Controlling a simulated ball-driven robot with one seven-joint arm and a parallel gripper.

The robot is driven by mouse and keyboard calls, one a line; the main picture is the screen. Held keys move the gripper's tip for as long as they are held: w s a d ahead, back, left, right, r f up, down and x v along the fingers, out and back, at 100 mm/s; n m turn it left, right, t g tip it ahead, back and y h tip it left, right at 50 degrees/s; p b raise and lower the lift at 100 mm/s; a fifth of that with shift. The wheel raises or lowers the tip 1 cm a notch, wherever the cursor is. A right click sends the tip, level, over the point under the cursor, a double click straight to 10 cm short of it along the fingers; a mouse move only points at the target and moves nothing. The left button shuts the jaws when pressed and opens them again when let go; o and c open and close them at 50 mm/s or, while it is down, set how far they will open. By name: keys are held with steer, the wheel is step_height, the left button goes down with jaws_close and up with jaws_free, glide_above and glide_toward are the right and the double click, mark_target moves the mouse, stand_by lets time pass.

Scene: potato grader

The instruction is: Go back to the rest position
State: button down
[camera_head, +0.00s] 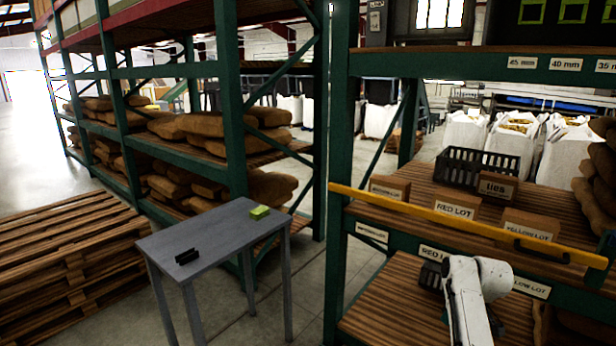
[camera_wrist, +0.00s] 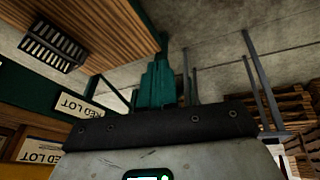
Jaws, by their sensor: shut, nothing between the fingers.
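My gripper (camera_wrist: 160,122) shows in the wrist view as a dark bar with screws across a worn grey body. It is shut with nothing held. A green stepped shape (camera_wrist: 158,82) shows just beyond the bar; I cannot tell how far off it is. In the head view my white arm (camera_head: 472,290) is bent low at the right, in front of the lower deck of the labelled rack. The gripper end is not clearly visible there.
The rack's yellow rail (camera_head: 440,220) runs above and behind my arm. Boxes labelled RED LOT (camera_head: 455,208) and YELLOW LOT (camera_head: 529,228) and a black crate (camera_head: 476,168) stand on its deck. A grey table (camera_head: 215,245) with a small green block (camera_head: 260,212) stands left. Pallets (camera_head: 65,255) lie further left.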

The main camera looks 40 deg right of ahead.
steer(key=s+a+f, duration=0.2)
steer(key=a+f, duration=0.1)
steer(key=a, duration=0.5)
steer(key=s+a+f+g+y, duration=0.1)
steer(key=a+f, duration=0.1)
steer(key=a, duration=0.7)
steer(key=s+a+f, duration=0.2)
steer(key=a+f, duration=0.1)
steer(key=a, duration=0.5)
steer(key=s+a+r+g, duration=0.1)
steer(key=s+a+r, duration=0.1)
steer(key=s+a, duration=1.2)
steer(key=shift+s+a+r+g+y, duration=0.2)
steer(key=shift+a+g+y, duration=0.1)
steer(key=shift+a+g, duration=0.1)
